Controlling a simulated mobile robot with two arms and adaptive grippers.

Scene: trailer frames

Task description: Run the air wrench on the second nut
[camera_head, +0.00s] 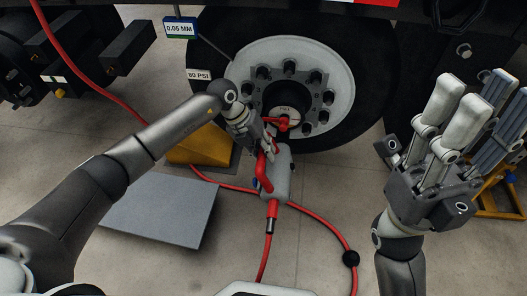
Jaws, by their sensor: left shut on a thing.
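The wheel (340,70) has a silver rim and a hub plate (266,94) ringed by several dark nuts (315,78). Which one is the second nut cannot be told. My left gripper (262,143) is in front of the hub's lower left, shut on the air wrench (283,172), a grey and red tool with a red hose below it. The wrench's working end is hidden, so contact with a nut cannot be told. A red part (284,124) shows at the hub's lower middle. My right gripper (470,115) is raised at right with its fingers extended, open and empty, apart from the wheel.
A red hose (317,217) curves over the concrete floor. A grey plate (158,207) lies at lower left beside a yellow block (200,147). A yellow stand (497,192) is at right behind my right gripper. Signs read 0.05 MM (180,28) and 80 PSI (199,75).

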